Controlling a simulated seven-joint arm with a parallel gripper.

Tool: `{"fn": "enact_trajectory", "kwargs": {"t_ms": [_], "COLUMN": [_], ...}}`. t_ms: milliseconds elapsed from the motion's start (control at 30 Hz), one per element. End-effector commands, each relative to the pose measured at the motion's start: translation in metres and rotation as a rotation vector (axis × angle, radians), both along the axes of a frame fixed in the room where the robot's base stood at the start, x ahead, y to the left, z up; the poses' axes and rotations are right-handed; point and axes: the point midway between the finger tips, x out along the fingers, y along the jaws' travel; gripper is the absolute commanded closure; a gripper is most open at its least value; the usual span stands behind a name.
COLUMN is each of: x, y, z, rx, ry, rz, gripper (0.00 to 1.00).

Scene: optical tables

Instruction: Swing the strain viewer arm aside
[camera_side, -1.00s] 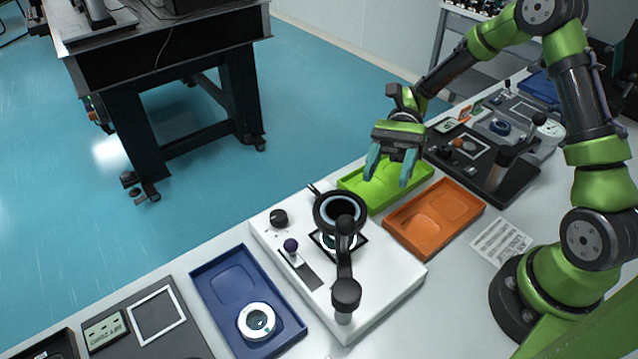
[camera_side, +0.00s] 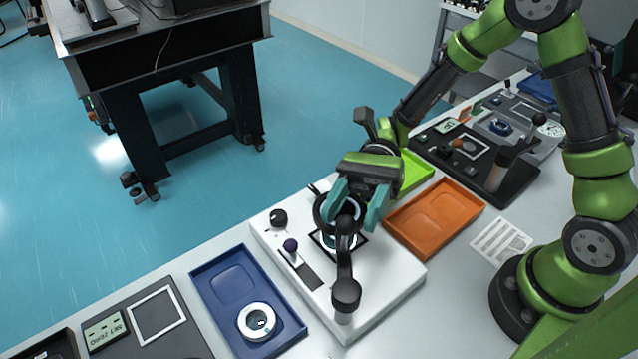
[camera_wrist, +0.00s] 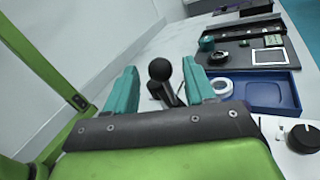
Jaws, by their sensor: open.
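The strain viewer's white base (camera_side: 392,285) stands on the bench in the side view. Its black arm (camera_side: 344,265) runs from a round black cap on a post (camera_side: 345,293) at the near edge to a black ring (camera_side: 322,212) over the base's dark square window. My gripper (camera_side: 358,207) is open over the ring end, its teal fingers covering part of the ring. In the wrist view, a black ball knob on a stem (camera_wrist: 159,69) shows between the open fingers of my gripper (camera_wrist: 160,88). I cannot tell whether a finger touches it.
A blue tray (camera_side: 215,290) holding a white ring-shaped part (camera_side: 257,321) lies left of the base. An orange tray (camera_side: 435,215) and a green tray (camera_side: 415,172) lie to the right and behind. A black dial (camera_side: 278,218) and purple-knobbed lever (camera_side: 290,245) rise from the base.

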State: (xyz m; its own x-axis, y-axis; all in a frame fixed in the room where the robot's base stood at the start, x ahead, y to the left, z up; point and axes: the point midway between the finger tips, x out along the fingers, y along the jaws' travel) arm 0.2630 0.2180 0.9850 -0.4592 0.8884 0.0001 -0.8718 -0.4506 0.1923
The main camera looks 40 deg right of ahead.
Motion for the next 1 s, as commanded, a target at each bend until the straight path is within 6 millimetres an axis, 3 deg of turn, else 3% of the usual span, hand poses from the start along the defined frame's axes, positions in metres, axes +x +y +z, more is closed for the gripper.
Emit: {"fn": "enact_trajectory", "kwargs": {"t_ms": [200, 567, 900, 1000], "x": [-0.012, -0.014, -0.014, -0.014], "y": [0.022, 0.027, 0.026, 0.026], "z": [0.0, 0.0, 0.0, 0.0], "rx": [0.0, 0.0, 0.0, 0.0], "ry": [0.0, -0.001, -0.001, -0.001], "rz": [0.002, 0.0, 0.0, 0.0], "gripper": [0.45, 0.45, 0.96, 1.0]}}
